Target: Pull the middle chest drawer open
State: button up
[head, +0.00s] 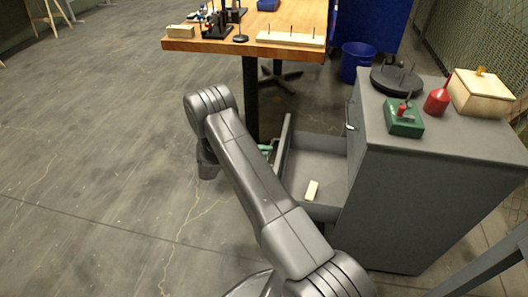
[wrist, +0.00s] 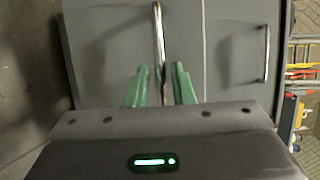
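The grey chest (head: 430,190) stands at the right in the head view. A drawer below its top drawer, seemingly the middle one, is pulled well out. This drawer (head: 318,166) holds a small pale block (head: 311,190). In the wrist view, its grey front (wrist: 105,45) carries a metal bar handle (wrist: 158,35). My gripper (wrist: 161,80) has its green fingers on either side of this handle, with narrow gaps showing, so it looks open around the bar. In the head view, my arm mostly hides the gripper (head: 266,149) at the drawer front.
The top drawer's handle (wrist: 267,50) is at the right in the wrist view. A green box (head: 404,120), red cone-shaped item (head: 437,99) and wooden box (head: 482,93) stand on the chest. A workbench (head: 250,47) and blue bin (head: 356,62) are behind. Floor at left is clear.

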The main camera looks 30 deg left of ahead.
jog(key=shift+o, duration=0.6)
jog(key=p+v, duration=0.2)
jog(key=v, duration=1.2)
jog(key=shift+d, duration=0.1)
jog(key=b+x, duration=0.2)
jog(key=x, duration=1.2)
